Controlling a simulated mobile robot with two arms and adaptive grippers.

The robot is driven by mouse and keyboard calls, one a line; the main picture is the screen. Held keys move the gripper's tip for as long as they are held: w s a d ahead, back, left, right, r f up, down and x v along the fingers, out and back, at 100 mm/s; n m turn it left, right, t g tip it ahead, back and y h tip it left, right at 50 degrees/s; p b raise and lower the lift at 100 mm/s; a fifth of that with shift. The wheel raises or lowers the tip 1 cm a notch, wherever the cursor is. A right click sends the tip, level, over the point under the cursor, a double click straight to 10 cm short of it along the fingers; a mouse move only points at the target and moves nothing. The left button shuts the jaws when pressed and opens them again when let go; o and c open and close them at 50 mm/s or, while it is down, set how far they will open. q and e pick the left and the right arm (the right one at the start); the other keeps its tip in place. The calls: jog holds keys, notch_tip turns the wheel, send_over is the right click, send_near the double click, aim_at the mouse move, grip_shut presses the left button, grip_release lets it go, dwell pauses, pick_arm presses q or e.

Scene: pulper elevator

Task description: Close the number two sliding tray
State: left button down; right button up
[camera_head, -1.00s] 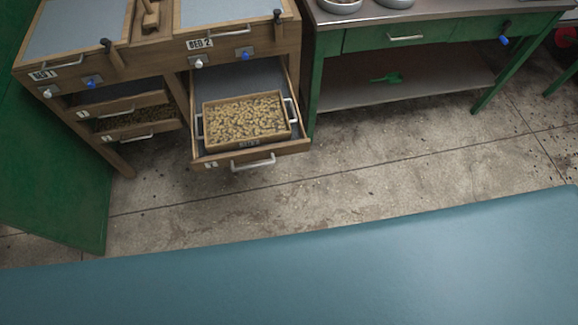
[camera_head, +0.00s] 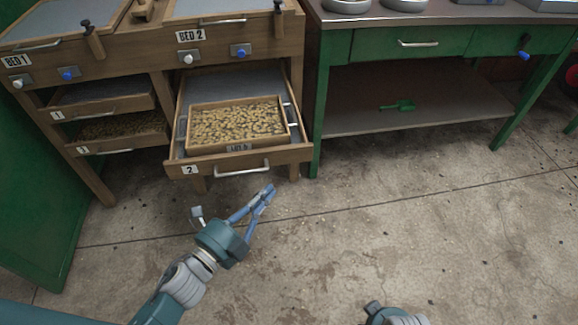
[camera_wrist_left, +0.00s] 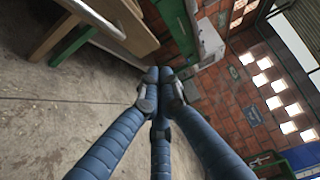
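The number two sliding tray (camera_head: 307,153) is a wooden drawer pulled out below the BED 2 panel, with a "2" label and a metal bar handle (camera_head: 242,170) on its front. In it lies a wooden box (camera_head: 190,147) full of pale beans, with metal side handles. My left gripper (camera_head: 270,190) is in front of and below the tray, just right of the handle in the picture, apart from it. Its blue fingers meet at the tips with nothing between them; they also show in the left wrist view (camera_wrist_left: 158,75). Only part of my right arm shows at the bottom edge.
Two smaller trays, number one (camera_head: 105,108) and number three (camera_head: 120,140), are at the left under BED 1. A green table (camera_head: 440,42) with a lower shelf and green scoop (camera_head: 398,106) stands at the right. The concrete floor in front is clear.

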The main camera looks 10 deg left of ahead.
aim_at(283, 159)
pick_arm(q)
jog(key=w+d, duration=0.1)
jog(key=w, duration=0.3)
jog(key=w+d, duration=0.1)
jog(key=w, duration=0.3)
jog(key=w+d, duration=0.1)
jog(key=w, duration=0.3)
jog(key=shift+b, duration=0.3)
pick_arm(e)
jog(key=shift+w+a+r, duration=0.1)
jog(key=shift+w+r, duration=0.1)
jog(key=shift+r, duration=0.4)
jog(key=shift+w+r, duration=0.2)
jog(key=shift+r, duration=0.35)
jog(key=shift+s, duration=0.2)
jog(key=shift+s+f, duration=0.1)
